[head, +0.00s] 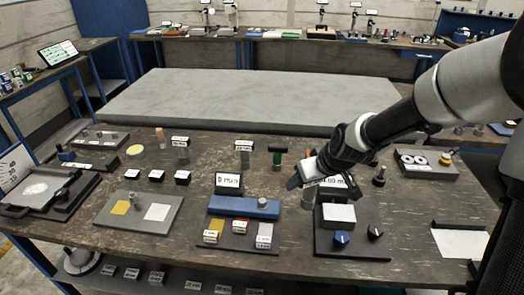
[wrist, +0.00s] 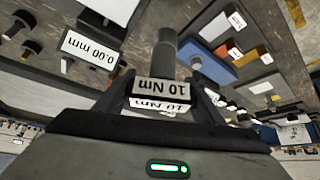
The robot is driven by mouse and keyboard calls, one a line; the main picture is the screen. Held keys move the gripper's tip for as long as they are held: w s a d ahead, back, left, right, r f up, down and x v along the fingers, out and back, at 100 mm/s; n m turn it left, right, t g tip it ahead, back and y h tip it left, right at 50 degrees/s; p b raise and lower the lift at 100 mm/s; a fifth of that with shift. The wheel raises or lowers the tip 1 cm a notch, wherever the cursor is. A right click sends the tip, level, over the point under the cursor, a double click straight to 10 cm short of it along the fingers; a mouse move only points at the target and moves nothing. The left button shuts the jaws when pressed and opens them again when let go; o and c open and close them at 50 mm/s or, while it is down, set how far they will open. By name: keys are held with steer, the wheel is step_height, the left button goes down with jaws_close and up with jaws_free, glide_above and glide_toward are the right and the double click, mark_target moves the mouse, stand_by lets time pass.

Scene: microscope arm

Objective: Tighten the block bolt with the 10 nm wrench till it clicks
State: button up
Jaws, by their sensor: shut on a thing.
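My gripper (head: 306,182) is shut on the 10 Nm wrench, a grey cylinder (head: 308,198) pointing down in the head view. In the wrist view my gripper (wrist: 162,98) has a finger on each side of the wrench's white "10 Nm" label (wrist: 163,87), and its grey shaft (wrist: 163,48) extends beyond. A blue block (head: 232,206) with a grey bolt head (head: 262,202) on top sits left of my gripper. The block (wrist: 215,70) and bolt (wrist: 195,63) also show in the wrist view, apart from the wrench.
A dark base (head: 350,245) with a white block and a blue knob (head: 341,239) stands below right of my gripper. Yellow, red and grey labelled pieces lie in front of the blue block. A "0 mm" sign (head: 228,182) stands behind it. A green-topped tool (head: 277,154) stands further back.

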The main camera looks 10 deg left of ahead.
steer(key=w+a+r+n+g+y+p, duration=0.1)
steer(key=a+n, duration=0.5)
steer(key=a, duration=0.8)
steer(key=shift+w+a+r+g+y+p, duration=0.3)
steer(key=shift+w+g+y+p, duration=0.4)
steer(key=shift+w+p, duration=0.4)
steer(key=shift+d+f, duration=0.1)
steer(key=shift+f+b, duration=2.05)
steer(key=shift+f, duration=0.35)
steer(key=shift+f+b, duration=1.35)
steer(key=shift+f, duration=0.25)
steer(key=shift+w+d+f+m+t+h+b, duration=0.1)
steer(key=shift+m+t+h+b, duration=0.25)
steer(key=shift+m+b, duration=0.6)
steer(key=shift+w+d+f+m+t+h+b, duration=0.1)
steer(key=shift+m+t+h+b, duration=0.25)
steer(key=shift+m+b, duration=0.55)
steer(key=shift+w+r+m+b, duration=0.1)
steer(key=shift+r+m+b, duration=0.15)
steer(key=shift+b, duration=0.2)
steer(key=shift+f+t+b, duration=0.15)
steer(key=shift+t+b, duration=0.15)
steer(key=shift+b, duration=0.15)
